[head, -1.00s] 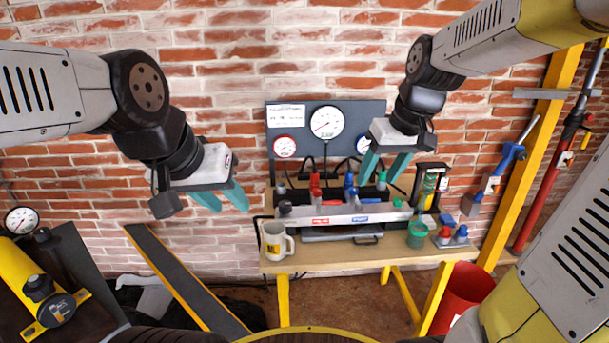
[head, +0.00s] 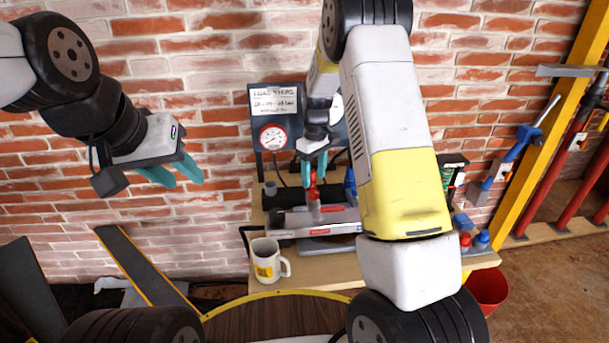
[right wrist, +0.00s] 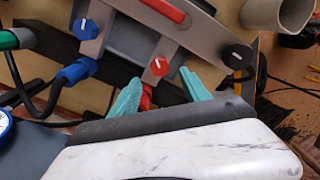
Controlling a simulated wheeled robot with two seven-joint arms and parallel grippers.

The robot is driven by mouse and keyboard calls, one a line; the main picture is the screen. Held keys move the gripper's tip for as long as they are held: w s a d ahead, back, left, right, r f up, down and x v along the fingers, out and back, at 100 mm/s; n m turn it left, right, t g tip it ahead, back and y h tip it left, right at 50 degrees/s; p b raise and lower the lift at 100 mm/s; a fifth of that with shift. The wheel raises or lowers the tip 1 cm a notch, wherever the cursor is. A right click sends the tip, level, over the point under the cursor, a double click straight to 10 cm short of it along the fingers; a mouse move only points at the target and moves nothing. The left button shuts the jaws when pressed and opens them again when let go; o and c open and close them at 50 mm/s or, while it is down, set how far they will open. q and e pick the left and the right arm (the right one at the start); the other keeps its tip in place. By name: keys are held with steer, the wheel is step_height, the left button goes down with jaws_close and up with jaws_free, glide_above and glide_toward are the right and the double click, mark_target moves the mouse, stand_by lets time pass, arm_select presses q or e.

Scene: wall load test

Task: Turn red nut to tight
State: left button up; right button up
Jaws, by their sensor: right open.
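The red nut (right wrist: 160,67), hexagonal with a white mark, sits on the grey manifold in the right wrist view. A red fitting (right wrist: 146,97) shows just behind it, partly hidden by my gripper. My right gripper (right wrist: 163,84) is open, its teal fingers apart on either side of these red parts; I cannot tell whether they touch. In the head view, my right gripper (head: 314,170) points down over the red parts (head: 313,188) on the bench. My left gripper (head: 180,175) is open and empty in front of the brick wall, away from the bench.
A blue nut (right wrist: 82,59) and a black knob (right wrist: 238,55) flank the red nut. A red lever (right wrist: 165,9) lies along the manifold. A white mug (head: 267,261) stands on the bench at front left.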

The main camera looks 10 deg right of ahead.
mark_target(314, 191)
step_height(314, 191, down, 5)
steer(key=shift+s+f, duration=0.1)
stand_by(0.3)
jaws_close()
steer(key=shift+m, duration=0.3)
steer(key=m, duration=0.4)
steer(key=shift+m, duration=0.3)
steer(key=m, duration=0.4)
steer(key=shift+d+m, duration=0.1)
steer(key=shift+m, duration=0.3)
